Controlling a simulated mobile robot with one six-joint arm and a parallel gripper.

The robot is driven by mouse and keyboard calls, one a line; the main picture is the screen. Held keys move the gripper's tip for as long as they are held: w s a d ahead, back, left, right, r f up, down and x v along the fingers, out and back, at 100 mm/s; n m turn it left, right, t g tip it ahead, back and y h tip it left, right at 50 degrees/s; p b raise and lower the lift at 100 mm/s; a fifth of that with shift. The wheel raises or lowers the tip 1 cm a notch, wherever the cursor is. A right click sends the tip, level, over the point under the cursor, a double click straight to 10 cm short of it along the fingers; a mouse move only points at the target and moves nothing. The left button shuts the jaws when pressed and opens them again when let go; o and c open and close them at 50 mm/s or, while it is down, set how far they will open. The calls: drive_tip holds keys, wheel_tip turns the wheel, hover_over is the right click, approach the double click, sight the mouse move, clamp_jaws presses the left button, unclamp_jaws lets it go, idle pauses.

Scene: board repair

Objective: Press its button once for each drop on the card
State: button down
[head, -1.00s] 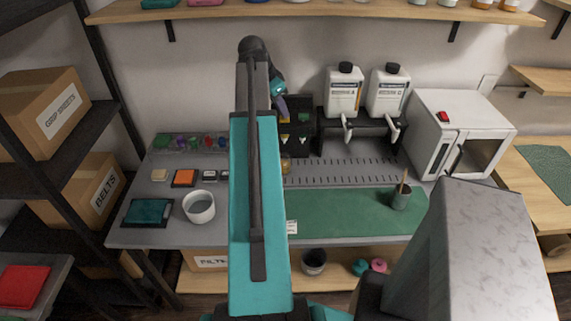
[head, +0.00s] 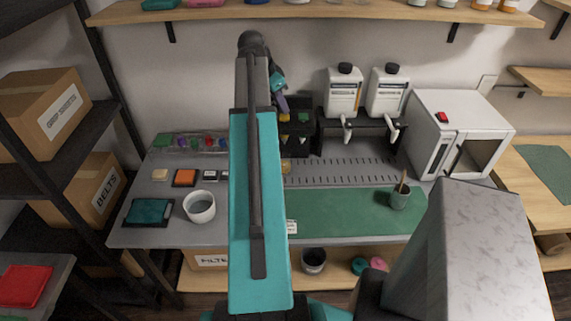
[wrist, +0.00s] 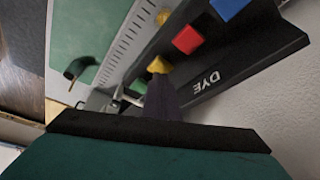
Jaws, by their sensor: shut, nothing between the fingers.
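The black dye stand, lettered DYE (wrist: 208,78), shows a blue button (wrist: 228,8), a red button (wrist: 187,40) and a yellow button (wrist: 158,65) in the wrist view. My gripper (wrist: 160,80) is shut and empty, its dark fingers at the yellow button. I cannot tell whether they touch it. In the head view my gripper (head: 284,106) is in front of the stand (head: 302,139), partly hidden by my arm. A small white card (head: 291,227) lies at the front of the green mat (head: 335,213). Its drops are too small to count.
A small amber jar (head: 286,167) stands below the dye stand. Two white jugs (head: 343,92) on a black stand and a white cabinet (head: 465,125) are to the right. A cup (head: 400,198) stands on the mat; a white bowl (head: 199,207) stands left of my arm.

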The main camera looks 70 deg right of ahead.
wheel_tip(320, 180, up, 6)
drive_tip(key=p, duration=0.3)
drive_tip(key=shift+p, duration=0.35)
idle(0.4)
drive_tip(key=shift+s, duration=0.1)
idle(0.4)
